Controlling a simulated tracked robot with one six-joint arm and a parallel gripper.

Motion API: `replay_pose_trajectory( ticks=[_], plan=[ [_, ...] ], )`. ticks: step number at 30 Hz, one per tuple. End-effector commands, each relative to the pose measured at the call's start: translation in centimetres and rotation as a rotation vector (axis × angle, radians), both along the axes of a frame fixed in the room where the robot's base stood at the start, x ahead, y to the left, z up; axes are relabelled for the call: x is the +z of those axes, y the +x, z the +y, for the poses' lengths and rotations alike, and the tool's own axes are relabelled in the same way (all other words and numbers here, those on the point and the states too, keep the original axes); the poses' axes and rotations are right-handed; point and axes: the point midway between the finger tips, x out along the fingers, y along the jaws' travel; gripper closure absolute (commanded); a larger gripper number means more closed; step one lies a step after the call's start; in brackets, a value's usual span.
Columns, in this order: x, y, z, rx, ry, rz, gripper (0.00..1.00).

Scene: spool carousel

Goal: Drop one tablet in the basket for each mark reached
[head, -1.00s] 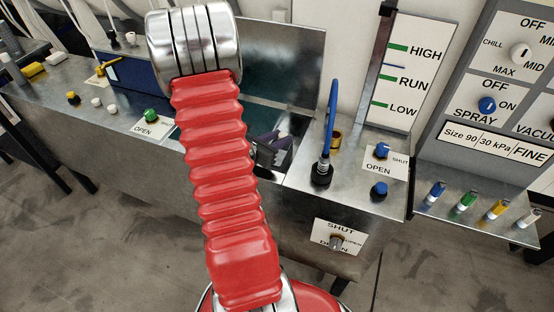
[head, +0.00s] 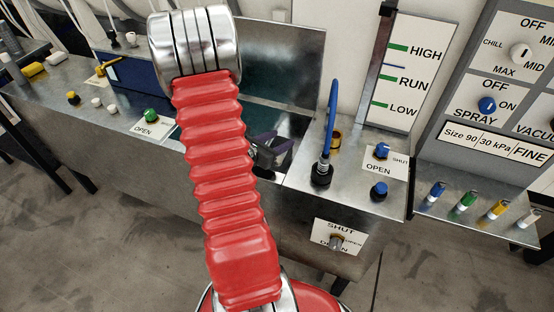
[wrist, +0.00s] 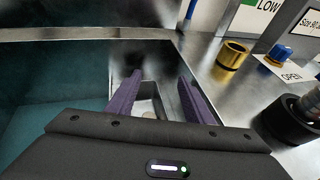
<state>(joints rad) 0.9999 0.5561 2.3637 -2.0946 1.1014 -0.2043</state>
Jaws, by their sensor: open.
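My gripper (head: 264,140) is over the metal tank, partly hidden by my red arm in the head view. In the wrist view its two purple fingers (wrist: 160,80) stand apart with nothing held between them. Beyond and below them is a small grey metal box (wrist: 150,92), possibly the basket, with a small pale spot (wrist: 148,113) inside that may be a tablet. The level board (head: 404,75) has green marks at HIGH, RUN and LOW. A thin blue line (head: 394,65) sits between RUN and HIGH.
The tank (wrist: 60,70) is teal inside. A blue upright hose (head: 329,120), a brass ring (wrist: 232,53) and blue knobs (head: 382,150) stand on the right deck. A green knob (head: 151,115) is on the left. Several coloured cylinders (head: 467,201) line the right shelf.

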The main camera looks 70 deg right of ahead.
Motion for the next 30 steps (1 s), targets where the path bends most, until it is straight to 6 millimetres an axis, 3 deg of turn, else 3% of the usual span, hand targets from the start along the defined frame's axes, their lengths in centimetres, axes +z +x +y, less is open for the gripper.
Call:
replay_pose_trajectory(
  ticks=[8, 30],
  plan=[
    [0.5, 0.6, 1.2, 0.002, -0.001, 0.001, 0.53],
    [3.7, 4.1, 9.6, 0.004, -0.001, -0.001, 0.53]
  ],
)
